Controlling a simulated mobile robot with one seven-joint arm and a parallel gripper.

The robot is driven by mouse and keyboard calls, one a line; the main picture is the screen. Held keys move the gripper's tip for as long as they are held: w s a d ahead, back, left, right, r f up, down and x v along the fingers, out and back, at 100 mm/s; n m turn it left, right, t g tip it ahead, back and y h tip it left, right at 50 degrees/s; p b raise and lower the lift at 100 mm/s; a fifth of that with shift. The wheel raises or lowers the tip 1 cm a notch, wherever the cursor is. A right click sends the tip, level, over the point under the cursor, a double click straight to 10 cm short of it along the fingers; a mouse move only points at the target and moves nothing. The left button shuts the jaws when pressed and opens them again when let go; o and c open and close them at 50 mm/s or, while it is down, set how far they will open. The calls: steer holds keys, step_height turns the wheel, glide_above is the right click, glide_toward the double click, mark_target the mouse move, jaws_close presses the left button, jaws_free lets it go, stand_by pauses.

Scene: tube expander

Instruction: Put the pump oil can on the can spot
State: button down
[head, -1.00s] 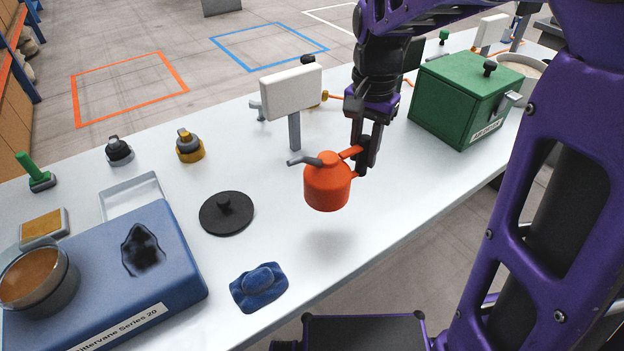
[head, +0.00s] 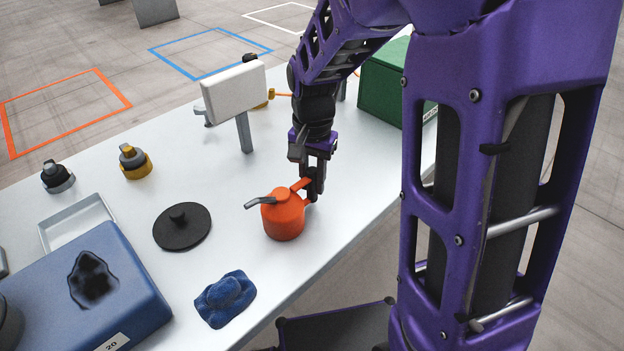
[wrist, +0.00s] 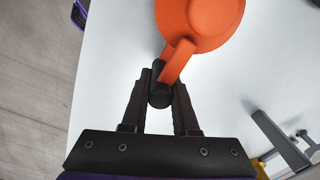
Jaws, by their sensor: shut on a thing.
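The orange pump oil can (head: 284,217) has a grey spout pointing left and is upright. It is at or just above the white table; I cannot tell whether it touches. My gripper (head: 312,188) is shut on the can's handle, on the right side of the can. In the wrist view the can (wrist: 200,22) shows partly, cut off at the top edge, and my gripper (wrist: 160,90) has its fingers closed around the black end of the handle. I cannot make out a marked can spot in either view.
A black lid (head: 182,228) and a crumpled blue cloth (head: 225,299) lie left of the can. A white panel on a post (head: 235,92) stands behind it. A blue case (head: 125,285) and a shallow tray (head: 75,222) are further left. The green box (head: 390,85) is behind my arm.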

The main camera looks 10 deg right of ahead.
steer(key=c, duration=1.1)
jaws_free()
steer(key=shift+f, duration=0.15)
steer(key=shift+c, duration=0.2)
steer(key=o, duration=0.5)
steer(key=shift+c, duration=0.2)
step_height(320, 180, up, 12)
steer(key=shift+r+p, duration=0.2)
steer(key=shift+p, duration=0.9)
